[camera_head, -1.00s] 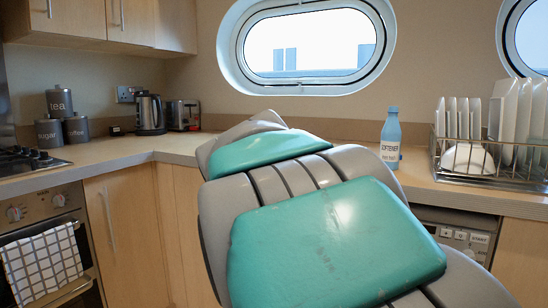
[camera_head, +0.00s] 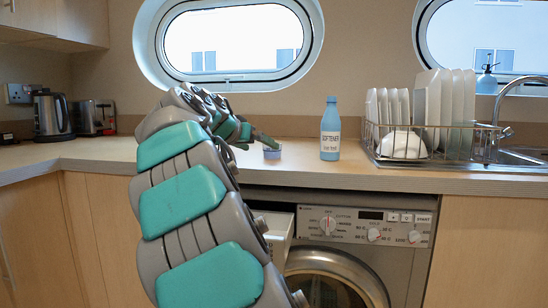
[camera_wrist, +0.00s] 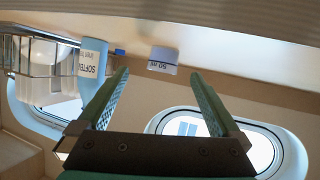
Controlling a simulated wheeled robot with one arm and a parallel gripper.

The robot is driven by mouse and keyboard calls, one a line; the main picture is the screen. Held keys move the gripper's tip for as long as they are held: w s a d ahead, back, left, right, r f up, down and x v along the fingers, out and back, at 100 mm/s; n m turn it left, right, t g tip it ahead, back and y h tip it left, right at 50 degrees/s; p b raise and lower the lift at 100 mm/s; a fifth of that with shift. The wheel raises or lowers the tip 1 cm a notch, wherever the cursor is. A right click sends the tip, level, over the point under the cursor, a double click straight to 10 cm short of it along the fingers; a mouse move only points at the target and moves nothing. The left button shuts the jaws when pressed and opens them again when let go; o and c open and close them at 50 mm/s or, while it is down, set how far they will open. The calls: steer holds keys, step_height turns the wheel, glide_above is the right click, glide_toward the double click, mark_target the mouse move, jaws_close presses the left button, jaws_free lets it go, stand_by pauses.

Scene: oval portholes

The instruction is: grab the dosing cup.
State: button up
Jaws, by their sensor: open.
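The dosing cup (camera_head: 272,151) is a small blue-grey cup on the worktop, left of the softener bottle. In the wrist view the cup (camera_wrist: 162,61) shows as a pale cup with dark print and a blue edge, just beyond the gap between my fingertips. My gripper (camera_head: 262,140) is at the worktop beside the cup, partly hidden by my arm. In the wrist view my gripper (camera_wrist: 160,75) is open, with nothing between its green fingers.
The blue softener bottle (camera_head: 330,130) stands right of the cup, with a dish rack (camera_head: 430,145) of plates further right. A washing machine (camera_head: 350,235) is under the worktop (camera_head: 110,150), its drawer (camera_head: 275,228) apparently pulled out. A kettle (camera_head: 50,115) stands at left.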

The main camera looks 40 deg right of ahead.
mark_target(268, 148)
steer(key=w+d, duration=0.1)
steer(key=w+d+m, duration=0.1)
steer(key=shift+w+d, duration=0.1)
steer(key=shift+d, duration=0.2)
steer(key=p+x, duration=0.1)
steer(key=x, duration=0.6)
steer(key=shift+d+f, duration=0.15)
steer(key=shift+f, duration=0.05)
steer(key=c, duration=1.4)
steer(key=shift+c, duration=0.3)
steer(key=shift+r, duration=0.25)
steer(key=shift+r, duration=1.6)
steer(key=shift+s+d+r+b, duration=0.25)
steer(key=shift+s+d, duration=0.3)
steer(key=shift+s, duration=2.05)
steer(key=shift+s+d+r+b, duration=0.25)
steer(key=shift+s+d, duration=0.3)
steer(key=shift+s, duration=2)
steer(key=shift+s+d+r+b, duration=0.25)
steer(key=shift+s+d, duration=0.3)
steer(key=shift+s, duration=2.05)
